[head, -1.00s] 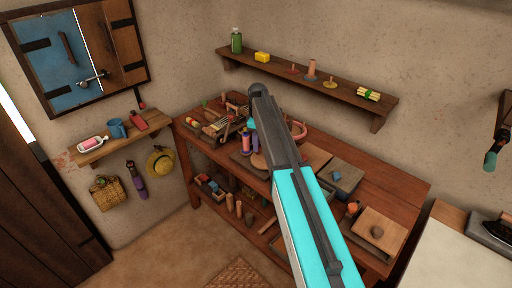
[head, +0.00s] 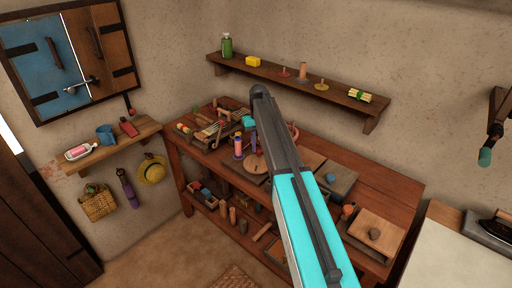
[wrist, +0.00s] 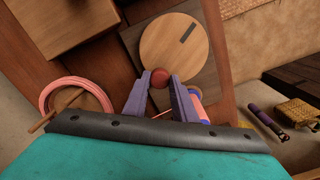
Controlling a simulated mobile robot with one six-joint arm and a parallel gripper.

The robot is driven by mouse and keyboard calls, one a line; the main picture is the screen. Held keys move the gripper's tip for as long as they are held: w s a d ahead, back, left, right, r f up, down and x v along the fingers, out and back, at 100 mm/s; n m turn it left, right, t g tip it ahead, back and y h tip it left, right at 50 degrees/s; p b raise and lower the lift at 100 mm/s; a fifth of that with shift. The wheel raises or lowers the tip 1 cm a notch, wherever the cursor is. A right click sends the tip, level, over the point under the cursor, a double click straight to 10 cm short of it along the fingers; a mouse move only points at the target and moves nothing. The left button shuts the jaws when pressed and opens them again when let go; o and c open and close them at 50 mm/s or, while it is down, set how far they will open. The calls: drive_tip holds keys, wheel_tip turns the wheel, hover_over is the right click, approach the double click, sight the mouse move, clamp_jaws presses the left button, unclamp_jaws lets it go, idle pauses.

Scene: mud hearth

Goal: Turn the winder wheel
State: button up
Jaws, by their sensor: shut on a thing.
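The winder wheel, a round pale wooden disc with a dark slot mark, shows in the wrist view (wrist: 185,55). It also shows in the head view (head: 254,164), partly behind my arm. A red knob (wrist: 160,78) is at the wheel's near edge in the wrist view. My gripper (wrist: 161,80) has its purple fingers on either side of this knob and is shut on it. In the head view my arm covers most of the gripper.
A spool with pink thread (wrist: 197,103) stands close beside the right finger. A pink coil (wrist: 75,97) lies to the left. The workbench (head: 390,183) holds several blocks and tools. A wall shelf (head: 290,76) runs above the bench.

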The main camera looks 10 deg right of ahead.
drive_tip(key=m, duration=0.1)
drive_tip(key=d+m, duration=0.1)
drive_tip(key=shift+s+m, duration=0.25)
drive_tip(key=shift+m, duration=0.15)
drive_tip(key=shift+s+d+m+b, duration=0.2)
drive_tip(key=shift+s+d+m, duration=0.1)
drive_tip(key=shift+m, duration=0.7)
drive_tip(key=shift+s+d+m+b, duration=0.2)
drive_tip(key=shift+d+m, duration=0.1)
drive_tip(key=shift+m, duration=0.7)
drive_tip(key=o, duration=1)
drive_tip(key=shift+o, duration=0.2)
drive_tip(key=shift+r, duration=0.15)
wheel_tip(320, 180, up, 14)
drive_tip(key=b, duration=0.3)
drive_tip(key=shift+f, duration=0.2)
drive_tip(key=shift+a, duration=0.1)
